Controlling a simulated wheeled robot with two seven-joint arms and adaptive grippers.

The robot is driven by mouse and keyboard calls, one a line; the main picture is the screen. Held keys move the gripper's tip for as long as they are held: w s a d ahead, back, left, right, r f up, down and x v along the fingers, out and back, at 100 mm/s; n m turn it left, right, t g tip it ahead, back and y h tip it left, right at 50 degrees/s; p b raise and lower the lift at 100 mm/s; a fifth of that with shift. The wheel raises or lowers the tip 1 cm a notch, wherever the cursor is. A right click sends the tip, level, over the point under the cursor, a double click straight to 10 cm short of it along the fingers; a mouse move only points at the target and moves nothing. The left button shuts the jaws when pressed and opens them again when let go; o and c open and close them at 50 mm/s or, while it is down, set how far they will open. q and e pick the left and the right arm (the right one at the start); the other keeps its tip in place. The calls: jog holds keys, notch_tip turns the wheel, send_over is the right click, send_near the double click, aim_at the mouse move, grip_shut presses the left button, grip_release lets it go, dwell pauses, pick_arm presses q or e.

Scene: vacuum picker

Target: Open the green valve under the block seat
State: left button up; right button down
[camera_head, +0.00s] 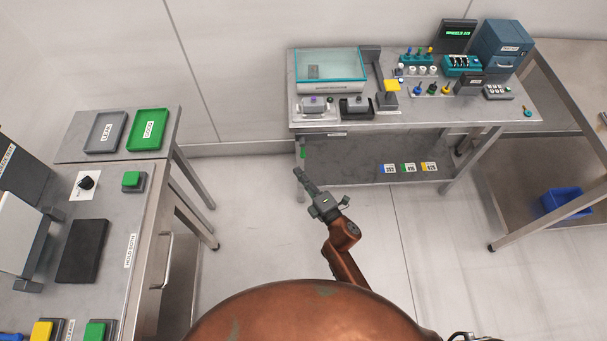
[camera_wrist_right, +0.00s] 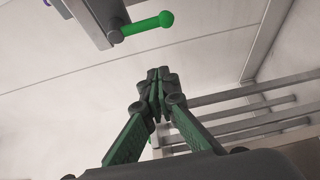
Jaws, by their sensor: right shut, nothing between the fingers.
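The green valve handle (camera_wrist_right: 150,25) is a bar with a ball end, sticking out from a grey mount under the bench edge in the right wrist view. In the head view it is a small green piece (camera_head: 303,153) below the front left of the back bench. Above it, a grey block seat (camera_head: 314,108) stands on the bench top. My right gripper (camera_head: 298,173) is just below and in front of the handle. In the wrist view its fingertips (camera_wrist_right: 156,82) are shut, empty and apart from the handle.
Bench legs stand at both sides. Open floor (camera_head: 255,215) lies left of my right arm.

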aim_at(303, 149)
pick_arm(q)
jog(key=w, duration=0.2)
jog(key=w+d+b, duration=0.1)
jog(key=w, duration=0.1)
jog(key=shift+w+r, duration=0.2)
jog(key=shift+w, duration=0.15)
pick_arm(e)
jog(key=w, duration=0.6)
jog(key=shift+w+d, duration=0.25)
jog(key=shift+d, duration=0.05)
pick_arm(q)
jog(key=shift+r, duration=0.1)
